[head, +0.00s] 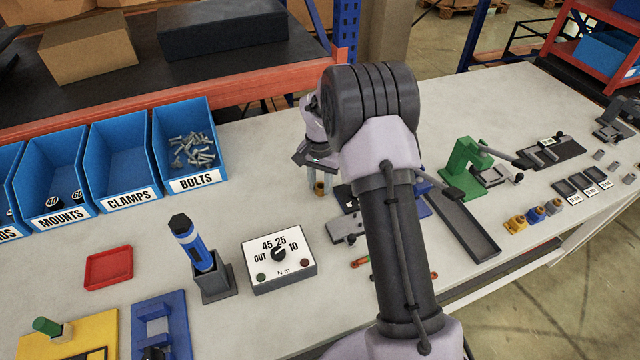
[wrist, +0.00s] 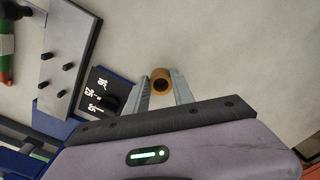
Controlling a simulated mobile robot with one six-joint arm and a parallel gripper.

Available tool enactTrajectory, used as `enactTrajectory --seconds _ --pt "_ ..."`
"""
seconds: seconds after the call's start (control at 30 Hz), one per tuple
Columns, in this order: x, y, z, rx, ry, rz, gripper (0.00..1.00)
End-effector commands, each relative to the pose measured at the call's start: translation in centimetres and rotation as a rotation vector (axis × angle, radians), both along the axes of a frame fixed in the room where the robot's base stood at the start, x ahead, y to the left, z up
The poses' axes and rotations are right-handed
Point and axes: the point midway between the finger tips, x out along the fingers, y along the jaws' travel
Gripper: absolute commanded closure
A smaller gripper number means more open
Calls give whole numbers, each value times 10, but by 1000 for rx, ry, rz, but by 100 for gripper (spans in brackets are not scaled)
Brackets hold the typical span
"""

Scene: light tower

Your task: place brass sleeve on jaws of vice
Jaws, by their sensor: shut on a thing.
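The brass sleeve (wrist: 160,76) is a short, hollow orange-brown cylinder between the two fingers of my gripper (wrist: 161,84) in the wrist view, with its dark bore facing the camera. In the head view my gripper (head: 319,182) points down, shut on the sleeve (head: 320,189), over the pale bench left of the arm. I cannot tell the gap beneath the sleeve. I cannot pick out the vice jaws for certain; a blue part (head: 421,207) shows partly behind my arm.
A grey pegged plate (head: 343,229) stands close by, also in the wrist view (wrist: 66,62). A torque dial box (head: 279,264), blue screwdriver in a holder (head: 214,284), blue bins (head: 186,145) and a green press (head: 466,167) stand around. Bare bench lies left of the gripper.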

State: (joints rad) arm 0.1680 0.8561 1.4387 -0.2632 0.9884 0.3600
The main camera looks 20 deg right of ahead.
Motion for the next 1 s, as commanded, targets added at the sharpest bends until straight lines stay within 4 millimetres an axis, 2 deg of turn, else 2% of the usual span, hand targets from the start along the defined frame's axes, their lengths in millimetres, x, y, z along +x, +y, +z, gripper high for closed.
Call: enactTrajectory --seconds 0.03,0.07,0.13,0.17,0.47,0.57,0.8,1.0 --pt "0 0 -3 0 0 0 100" --pt "0 0 -2 0 0 0 65" --pt "0 0 -2 0 0 0 51" --pt "0 0 -2 0 0 0 49" --pt "0 0 1 0 0 0 49" --pt "1 0 19 -1 -2 0 49" --pt "1 0 89 0 -3 0 49" --pt "0 0 120 0 -1 1 49"
